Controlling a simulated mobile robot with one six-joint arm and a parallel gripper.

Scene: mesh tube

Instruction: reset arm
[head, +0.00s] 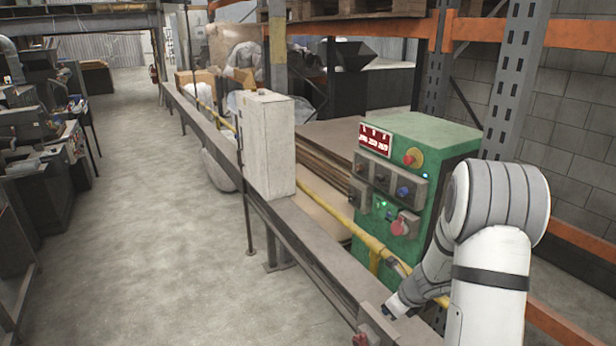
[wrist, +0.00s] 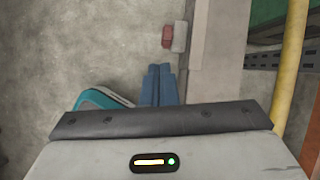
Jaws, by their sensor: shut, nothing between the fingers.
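My gripper (head: 388,311) shows small and dark at the lower right of the head view, at the end of my white arm. In the wrist view its two blue fingers (wrist: 158,70) lie side by side, shut with nothing between them. They point over bare grey floor, just left of the long rail. In the head view the gripper is close to the rail's near end, and I cannot tell its exact gap from it.
A grey rail (head: 318,250) with a yellow pipe (head: 368,241) runs along the aisle. A white box (head: 268,145) stands on it. A green control cabinet (head: 440,150) stands behind. A small red-and-grey fixture (wrist: 173,37) sits by the rail. The left floor (head: 170,200) is clear.

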